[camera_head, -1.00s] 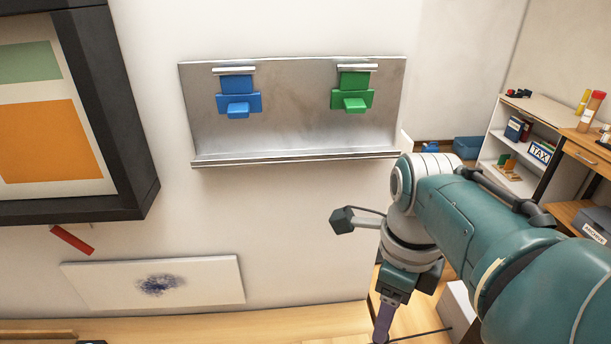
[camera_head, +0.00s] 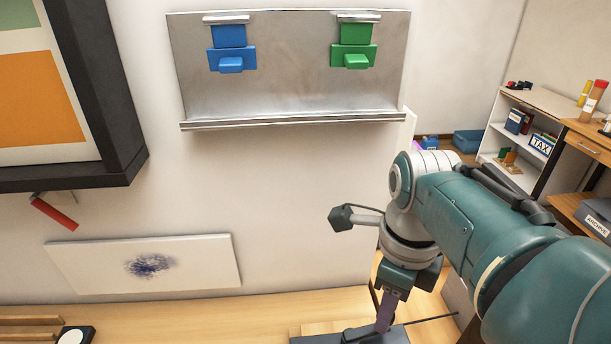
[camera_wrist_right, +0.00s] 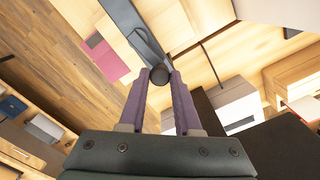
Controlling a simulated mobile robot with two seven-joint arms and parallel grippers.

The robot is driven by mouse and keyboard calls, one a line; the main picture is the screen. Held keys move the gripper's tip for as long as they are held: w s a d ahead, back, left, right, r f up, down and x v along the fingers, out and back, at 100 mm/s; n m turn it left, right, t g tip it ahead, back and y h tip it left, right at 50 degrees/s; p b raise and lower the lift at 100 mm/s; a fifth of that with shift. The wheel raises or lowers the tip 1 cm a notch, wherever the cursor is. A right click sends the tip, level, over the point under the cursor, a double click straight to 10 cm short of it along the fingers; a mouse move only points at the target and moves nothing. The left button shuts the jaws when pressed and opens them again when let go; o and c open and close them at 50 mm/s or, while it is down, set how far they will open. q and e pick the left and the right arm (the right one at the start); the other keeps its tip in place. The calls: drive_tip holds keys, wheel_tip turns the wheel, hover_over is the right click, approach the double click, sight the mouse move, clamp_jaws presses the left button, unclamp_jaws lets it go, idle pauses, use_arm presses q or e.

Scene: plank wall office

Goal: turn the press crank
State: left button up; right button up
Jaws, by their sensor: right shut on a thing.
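My right gripper (camera_head: 383,326) points down at the bottom of the head view, over the dark grey press (camera_head: 350,336), which is cut off by the lower edge. In the right wrist view its purple fingers (camera_wrist_right: 160,80) are closed around a dark round knob (camera_wrist_right: 160,74), apparently the crank's handle. A grey-blue part (camera_wrist_right: 138,28) extends beyond the knob in that view. How the knob joins the crank is hard to see. My left gripper is not in view.
A wooden desk (camera_head: 220,318) runs along the wall. A metal wall panel (camera_head: 290,92) carries a blue piece (camera_head: 230,58) and a green piece (camera_head: 352,57). A white plate with a dark smudge (camera_head: 100,266) is on the wall. Shelves (camera_head: 510,165) stand at right.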

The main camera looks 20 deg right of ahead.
clamp_jaws()
drive_tip(key=shift+w, duration=0.1)
